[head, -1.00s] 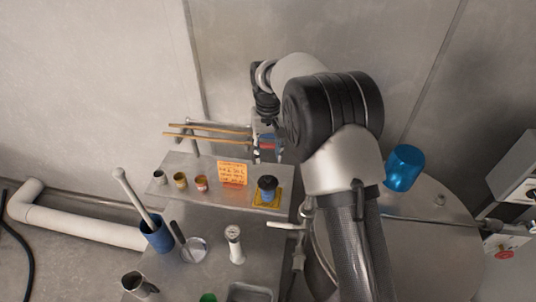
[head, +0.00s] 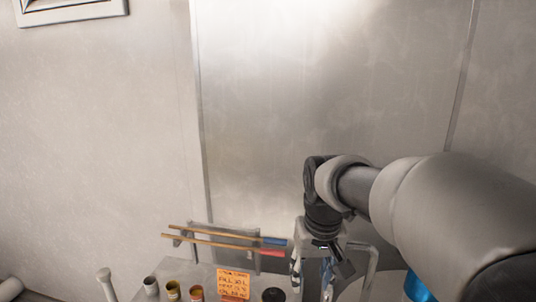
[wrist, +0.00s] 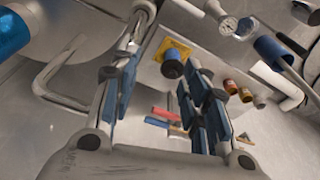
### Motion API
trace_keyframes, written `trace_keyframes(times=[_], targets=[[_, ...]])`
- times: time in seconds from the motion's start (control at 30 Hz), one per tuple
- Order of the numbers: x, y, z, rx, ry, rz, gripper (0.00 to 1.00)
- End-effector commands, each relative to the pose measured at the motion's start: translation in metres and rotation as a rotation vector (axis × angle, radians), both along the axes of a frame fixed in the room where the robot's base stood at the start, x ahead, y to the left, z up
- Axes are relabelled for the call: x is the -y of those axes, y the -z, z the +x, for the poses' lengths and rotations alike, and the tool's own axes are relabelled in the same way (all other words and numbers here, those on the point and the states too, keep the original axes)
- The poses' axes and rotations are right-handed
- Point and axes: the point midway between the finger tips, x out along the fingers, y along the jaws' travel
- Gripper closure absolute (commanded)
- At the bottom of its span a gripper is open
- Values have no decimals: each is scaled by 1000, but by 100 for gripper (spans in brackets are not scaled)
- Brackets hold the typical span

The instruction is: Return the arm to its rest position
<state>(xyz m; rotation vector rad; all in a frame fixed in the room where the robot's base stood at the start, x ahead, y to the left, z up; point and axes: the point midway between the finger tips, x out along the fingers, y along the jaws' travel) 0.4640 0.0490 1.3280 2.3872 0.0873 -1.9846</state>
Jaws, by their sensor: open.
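My gripper (head: 335,262) hangs beneath my bent arm at the lower right of the head view, in front of the metal wall panel. In the wrist view my gripper (wrist: 160,68) has its blue-padded fingers spread wide, with nothing held between them. A dark round-topped item (wrist: 172,67) on a yellow mat (wrist: 176,48) shows beyond the fingers, apart from them. Its dark top (head: 273,294) shows at the bottom edge of the head view.
A blue cup (head: 418,288) is partly hidden beneath my arm. Two sticks with coloured ends (head: 222,241) lie on a rack beside my gripper. The upper wall area is free.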

Motion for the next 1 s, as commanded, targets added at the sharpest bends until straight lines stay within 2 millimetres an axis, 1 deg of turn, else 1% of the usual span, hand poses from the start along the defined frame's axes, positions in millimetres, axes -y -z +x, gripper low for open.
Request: trace_keyframes(times=[0.03, 0.07, 0.1, 0.17, 0.2, 0.27, 0.3, 0.4, 0.5, 0.6, 0.7, 0.8, 1.0], targets=[[7, 5, -21, 24, 7, 2, 58], [11, 5, -33, 36, 11, 2, 58], [15, 7, -49, 50, 17, 3, 58], [22, 12, -72, 73, 23, 4, 58], [26, 17, -88, 88, 28, 4, 58], [31, 26, -112, 111, 34, 3, 58], [34, 33, -128, 125, 39, 3, 58], [41, 55, -163, 161, 50, 2, 58], [46, 76, -192, 190, 59, 1, 58], [48, 93, -211, 210, 65, -1, 58], [50, 103, -221, 221, 69, -2, 58], [50, 105, -224, 225, 69, -3, 58], [50, 105, -224, 225, 69, -3, 58]])
